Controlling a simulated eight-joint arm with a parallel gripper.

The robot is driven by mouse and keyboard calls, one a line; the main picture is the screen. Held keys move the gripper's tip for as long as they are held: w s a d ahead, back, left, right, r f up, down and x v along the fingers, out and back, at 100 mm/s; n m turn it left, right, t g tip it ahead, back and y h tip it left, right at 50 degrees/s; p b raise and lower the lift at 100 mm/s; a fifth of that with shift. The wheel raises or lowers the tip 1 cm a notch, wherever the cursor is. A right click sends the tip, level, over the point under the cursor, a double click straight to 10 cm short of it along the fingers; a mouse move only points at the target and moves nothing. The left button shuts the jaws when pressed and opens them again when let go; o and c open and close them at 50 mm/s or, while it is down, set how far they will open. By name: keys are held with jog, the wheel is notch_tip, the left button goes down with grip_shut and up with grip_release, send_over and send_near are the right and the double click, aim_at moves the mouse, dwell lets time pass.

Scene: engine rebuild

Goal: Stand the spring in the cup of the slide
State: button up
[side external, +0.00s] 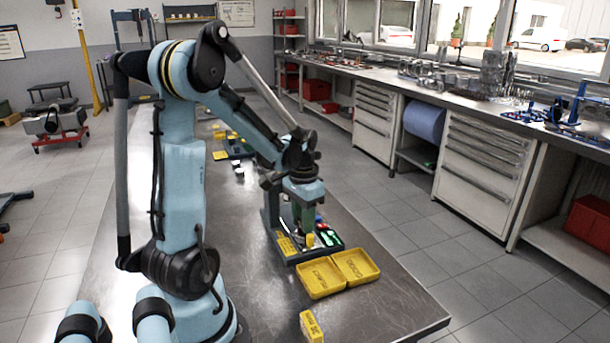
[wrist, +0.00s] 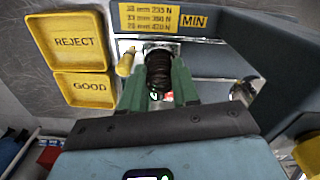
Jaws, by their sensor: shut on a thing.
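In the wrist view the dark coiled spring (wrist: 158,72) stands between the two green fingers of my gripper (wrist: 157,88), which are shut on it. The cup is not clearly visible; the spring and fingers cover that spot. I cannot tell whether the spring touches the metal below. In the side view my gripper (side external: 303,232) points down over the dark tester base (side external: 310,256), and the spring is too small to make out.
Yellow REJECT (wrist: 75,42) and GOOD (wrist: 84,90) trays lie beside the tester. A yellow knob (wrist: 125,62) is close to the spring, left of it. A yellow label marked MIN (wrist: 150,18) is beyond it. The tester's upright (side external: 270,210) stands close to my wrist. The near bench top is mostly clear.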

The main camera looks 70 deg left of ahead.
jog(key=o, duration=1.1)
jog(key=shift+d, duration=0.1)
notch_tip(320, 180, up, 12)
jog(key=shift+r, duration=0.1)
jog(key=w+d+f+m+t, duration=0.1)
jog(key=d+t, duration=0.2)
jog(key=d, duration=0.7)
jog(key=w+d+f+m+t, duration=0.1)
jog(key=d+t, duration=0.3)
jog(key=d, duration=0.7)
jog(key=shift+w+d+f+m, duration=0.2)
jog(key=shift+w+f+m, duration=0.15)
jog(key=shift+f, duration=0.4)
